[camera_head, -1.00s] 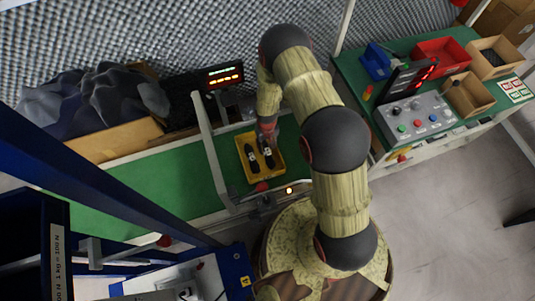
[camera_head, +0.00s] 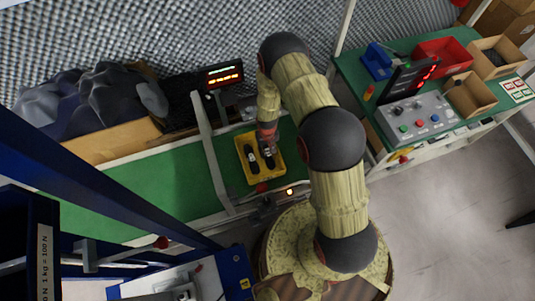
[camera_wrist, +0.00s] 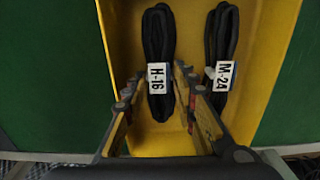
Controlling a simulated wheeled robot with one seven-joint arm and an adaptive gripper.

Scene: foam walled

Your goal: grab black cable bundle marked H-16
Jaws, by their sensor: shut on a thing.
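The black cable bundle marked H-16 (camera_wrist: 158,40) lies upright in the wrist picture, with its white label facing the camera. My gripper (camera_wrist: 158,80) is shut on it, one finger on each side near the label. A second black bundle, marked M-24 (camera_wrist: 221,35), lies to the right, apart from H-16, with my right finger between them. Both bundles are in a yellow tray (camera_wrist: 266,60). In the head view my gripper (camera_head: 268,150) reaches down into the tray (camera_head: 244,141), over the right-hand bundle and partly hiding it.
The tray sits on a green bench (camera_head: 185,180) beside a grey rail (camera_head: 210,155). A display with lit digits (camera_head: 224,76) stands behind it. Another green bench at right holds a red bin (camera_head: 442,55) and a control box (camera_head: 420,122).

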